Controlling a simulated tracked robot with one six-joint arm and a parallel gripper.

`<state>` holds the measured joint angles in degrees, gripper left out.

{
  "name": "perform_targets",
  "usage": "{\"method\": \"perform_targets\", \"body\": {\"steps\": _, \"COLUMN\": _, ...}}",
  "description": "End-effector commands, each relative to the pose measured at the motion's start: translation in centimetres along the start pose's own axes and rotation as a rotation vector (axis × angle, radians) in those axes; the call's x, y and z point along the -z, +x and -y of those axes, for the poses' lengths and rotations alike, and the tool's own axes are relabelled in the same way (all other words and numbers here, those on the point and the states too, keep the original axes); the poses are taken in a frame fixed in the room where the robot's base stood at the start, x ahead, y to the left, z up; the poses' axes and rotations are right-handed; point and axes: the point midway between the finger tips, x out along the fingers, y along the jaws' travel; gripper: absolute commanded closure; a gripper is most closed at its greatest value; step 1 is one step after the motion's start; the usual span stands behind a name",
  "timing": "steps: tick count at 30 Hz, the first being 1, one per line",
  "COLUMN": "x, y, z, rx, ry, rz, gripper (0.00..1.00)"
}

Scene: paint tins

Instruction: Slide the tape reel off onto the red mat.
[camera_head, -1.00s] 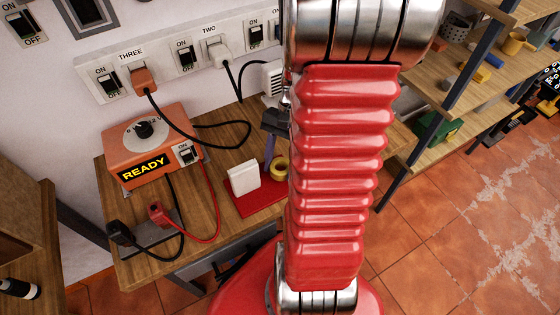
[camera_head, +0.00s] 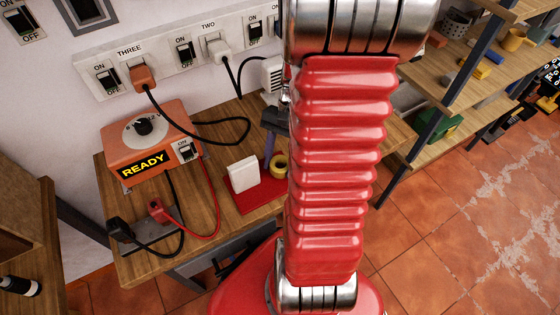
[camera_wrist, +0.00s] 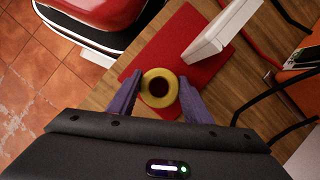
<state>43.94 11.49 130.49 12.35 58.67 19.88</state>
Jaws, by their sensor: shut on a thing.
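The tape reel (camera_wrist: 147,92) is a yellow ring seen from above in the wrist view. My gripper (camera_wrist: 160,100) has purple fingers on both sides of it and is shut on the reel. The reel also shows in the head view (camera_head: 280,171), beside one purple finger and next to my red arm, which hides the rest of the gripper. The red mat (camera_wrist: 150,55) lies on the wooden bench, and the reel is over or at its edge. I cannot tell whether the reel touches it. A white block (camera_wrist: 215,30) stands upright on the mat.
An orange box (camera_head: 150,145) marked READY stands left on the bench (camera_head: 120,210), with black and red leads around it. A socket strip (camera_head: 180,50) with plugs and cables runs along the wall behind. Shelves (camera_head: 465,90) stand at the right.

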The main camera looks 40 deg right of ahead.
Motion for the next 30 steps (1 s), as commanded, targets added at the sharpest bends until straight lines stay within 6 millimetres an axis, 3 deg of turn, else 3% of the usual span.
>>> {"method": "perform_targets", "body": {"steps": 14, "x": 0.21, "y": 0.68, "z": 0.04, "rx": -0.001, "ry": -0.001, "rz": 0.001, "gripper": 0.82}}
{"method": "perform_targets", "body": {"steps": 15, "x": 0.22, "y": 0.66, "z": 0.04, "rx": 0.000, "ry": -0.001, "rz": 0.000, "gripper": 0.53}}
{"method": "perform_targets", "body": {"steps": 24, "x": 0.21, "y": 0.64, "z": 0.05, "rx": 0.000, "ry": -0.001, "rz": 0.000, "gripper": 0.33}}
{"method": "perform_targets", "body": {"steps": 30, "x": 0.21, "y": 0.63, "z": 0.05, "rx": -0.001, "ry": -0.001, "rz": 0.000, "gripper": 0.33}}
